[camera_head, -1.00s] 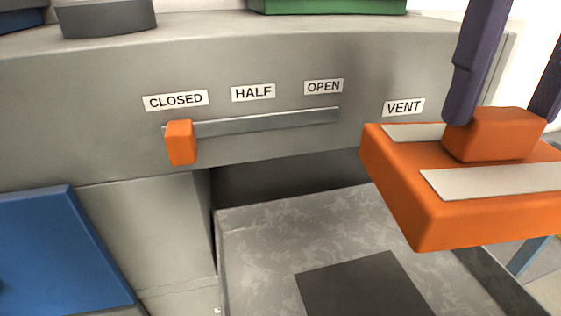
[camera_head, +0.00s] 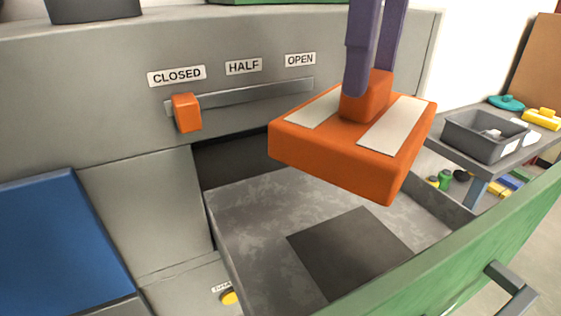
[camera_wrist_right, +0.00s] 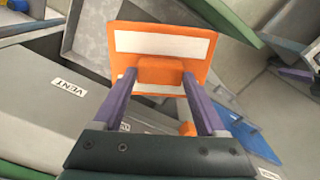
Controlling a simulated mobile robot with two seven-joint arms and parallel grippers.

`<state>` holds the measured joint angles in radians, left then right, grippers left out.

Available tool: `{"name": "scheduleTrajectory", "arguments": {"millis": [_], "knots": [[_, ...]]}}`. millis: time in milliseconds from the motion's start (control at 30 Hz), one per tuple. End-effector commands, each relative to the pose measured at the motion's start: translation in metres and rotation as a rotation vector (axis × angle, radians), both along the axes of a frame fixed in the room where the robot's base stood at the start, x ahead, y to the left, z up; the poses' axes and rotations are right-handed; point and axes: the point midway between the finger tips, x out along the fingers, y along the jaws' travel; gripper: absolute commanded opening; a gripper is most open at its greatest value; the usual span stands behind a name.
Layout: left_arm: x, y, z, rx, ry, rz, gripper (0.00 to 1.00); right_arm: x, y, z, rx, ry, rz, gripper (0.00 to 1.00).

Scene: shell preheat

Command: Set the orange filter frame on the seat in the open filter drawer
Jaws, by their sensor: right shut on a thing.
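The orange filter frame (camera_head: 335,150) has two pale strips on top and a raised orange grip block. My right gripper (camera_head: 368,88), with purple fingers, is shut on that block and holds the frame in the air over the open filter drawer. The frame also shows in the right wrist view (camera_wrist_right: 160,72), with the fingers (camera_wrist_right: 160,88) on both sides of its block. The open drawer (camera_head: 250,225) is grey inside with a green front. The seat, a dark square (camera_head: 350,250), lies on its floor, below the frame and apart from it. My left gripper is not in view.
An orange slider knob (camera_head: 187,113) sits under the CLOSED label on the grey housing. A blue panel (camera_head: 60,245) is at left. The green drawer front (camera_head: 460,250) rises at the right. A side table with a grey bin (camera_head: 480,137) stands behind it.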

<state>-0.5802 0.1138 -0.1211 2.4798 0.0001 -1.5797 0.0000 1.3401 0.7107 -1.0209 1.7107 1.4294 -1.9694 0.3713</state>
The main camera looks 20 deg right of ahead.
Motion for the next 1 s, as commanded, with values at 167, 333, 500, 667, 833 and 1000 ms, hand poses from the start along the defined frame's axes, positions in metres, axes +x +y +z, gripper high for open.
{"name": "scheduleTrajectory", "arguments": {"millis": [167, 333, 500, 667, 833, 1000], "knots": [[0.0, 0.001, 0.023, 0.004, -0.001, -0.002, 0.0, 0.016, -0.016, 0.023, -0.006, -0.005, 0.333, 0.0], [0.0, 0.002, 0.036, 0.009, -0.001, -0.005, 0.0, 0.027, -0.032, 0.035, -0.012, -0.002, 0.644, 0.0], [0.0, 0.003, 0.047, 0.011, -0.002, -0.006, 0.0, 0.034, -0.045, 0.044, -0.016, 0.005, 0.896, 0.0], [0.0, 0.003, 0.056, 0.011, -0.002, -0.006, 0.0, 0.039, -0.056, 0.051, -0.015, 0.013, 1.101, 0.0], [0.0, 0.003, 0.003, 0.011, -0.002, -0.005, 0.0, 0.039, -0.055, -0.001, -0.016, 0.012, 1.104, 0.0], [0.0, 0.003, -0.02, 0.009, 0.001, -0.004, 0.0, 0.039, -0.055, -0.021, -0.017, 0.011, 1.103, 0.0]]}}
